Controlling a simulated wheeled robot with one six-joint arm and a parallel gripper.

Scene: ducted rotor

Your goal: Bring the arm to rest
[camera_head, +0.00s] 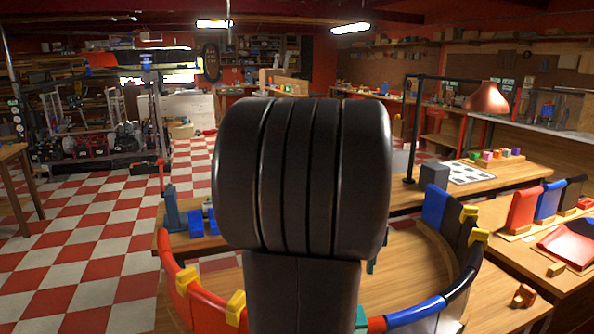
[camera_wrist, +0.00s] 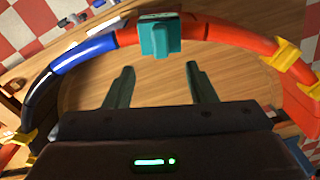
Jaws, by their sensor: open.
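My gripper (camera_wrist: 158,88) shows in the wrist view with its two dark green fingers wide apart and nothing between them. It is over the wooden table inside a curved ring of red, blue and black segments (camera_wrist: 88,52). A teal block (camera_wrist: 158,38) sits on the ring just beyond the fingertips, apart from them. Yellow clips (camera_wrist: 288,52) sit on the ring at the sides. In the head view my dark arm fills the middle and hides the gripper and part of the ring (camera_head: 417,311).
A side table at the right holds red, blue and black curved pieces (camera_head: 522,208) and a red sheet piece (camera_head: 567,246). A copper lamp (camera_head: 487,98) hangs over the back bench. A dark grey box (camera_head: 434,174) stands on that bench. Checkered floor (camera_head: 80,240) is clear at the left.

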